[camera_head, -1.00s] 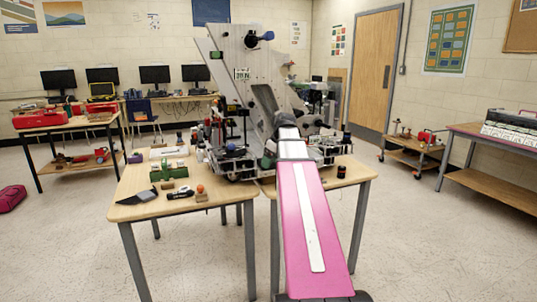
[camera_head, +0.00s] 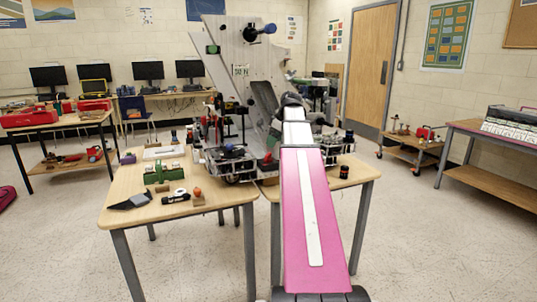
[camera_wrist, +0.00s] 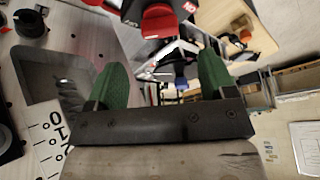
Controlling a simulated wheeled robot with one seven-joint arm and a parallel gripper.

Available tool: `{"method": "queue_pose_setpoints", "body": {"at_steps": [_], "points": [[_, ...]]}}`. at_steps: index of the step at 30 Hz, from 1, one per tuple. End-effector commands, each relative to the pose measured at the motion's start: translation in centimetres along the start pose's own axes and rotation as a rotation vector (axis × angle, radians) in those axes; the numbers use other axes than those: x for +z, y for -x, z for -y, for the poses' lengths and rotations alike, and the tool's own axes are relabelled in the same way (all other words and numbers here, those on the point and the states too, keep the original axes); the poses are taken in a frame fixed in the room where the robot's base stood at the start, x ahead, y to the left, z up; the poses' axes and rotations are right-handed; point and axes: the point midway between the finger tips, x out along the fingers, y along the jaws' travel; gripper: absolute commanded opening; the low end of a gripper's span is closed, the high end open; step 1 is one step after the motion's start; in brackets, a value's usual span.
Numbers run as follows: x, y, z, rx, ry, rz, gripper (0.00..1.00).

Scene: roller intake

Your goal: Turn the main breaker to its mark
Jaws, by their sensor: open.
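In the wrist view, a red knob or handle (camera_wrist: 160,22) sits at the top, on a dark body with a red label reading ON; it looks like the main breaker. No clear mark for it can be made out. My gripper (camera_wrist: 162,66) is open, with its two green fingers apart and nothing held between them. The red handle shows just beyond the gap between the fingertips, and I see no contact. In the head view my pink and white arm reaches to the machine (camera_head: 238,72), and my fingers cannot be made out there.
A grey panel with a dark recess (camera_wrist: 55,90) lies close left of my fingers in the wrist view. The wooden table (camera_head: 150,212) under the machine holds a green block (camera_head: 165,172) and small tools. Open floor lies right of the table.

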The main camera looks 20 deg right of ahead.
Motion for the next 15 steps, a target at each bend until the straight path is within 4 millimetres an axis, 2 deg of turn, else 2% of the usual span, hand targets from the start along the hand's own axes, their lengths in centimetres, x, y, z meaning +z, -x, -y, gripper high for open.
{"method": "queue_pose_setpoints", "body": {"at_steps": [3, 9, 15], "points": [[0.0, -2.2, 0.1, -0.002, 0.000, 0.001, 0.77], [0.0, -5.1, 0.0, -0.002, -0.001, 0.001, 0.77], [0.0, -6.7, 0.0, 0.000, -0.001, 0.000, 0.77]]}}
